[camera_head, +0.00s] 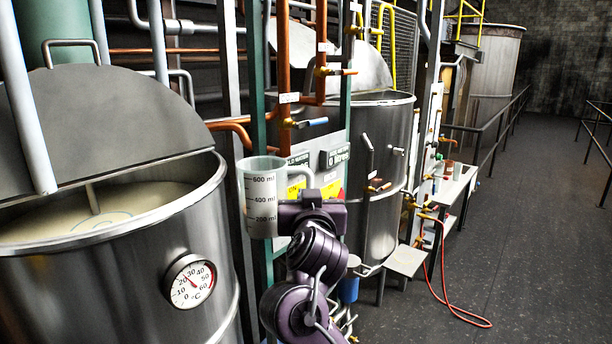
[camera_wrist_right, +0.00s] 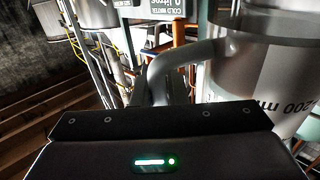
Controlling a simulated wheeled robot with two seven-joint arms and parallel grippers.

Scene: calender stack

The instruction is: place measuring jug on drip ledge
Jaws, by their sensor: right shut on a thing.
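The measuring jug (camera_head: 262,200) is a pale, translucent cup with dark ml marks, held upright in the air in front of the pipes, right of the near vat. My right gripper (camera_head: 311,198) is at the jug's handle side and is shut on the handle. In the right wrist view the jug (camera_wrist_right: 265,85) fills the right side, and its curved handle runs down behind the dark gripper body, which hides the fingertips. A small pale ledge (camera_head: 406,260) juts out low by the second vat; I cannot tell if it is the drip ledge. My left gripper is not in view.
A large open steel vat (camera_head: 110,270) with a dial thermometer (camera_head: 189,282) stands at the left. A second steel vat (camera_head: 385,150) and copper pipes (camera_head: 284,90) stand behind the jug. A narrow bench (camera_head: 455,180) and red hose (camera_head: 455,310) are at the right. The floor beyond is clear.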

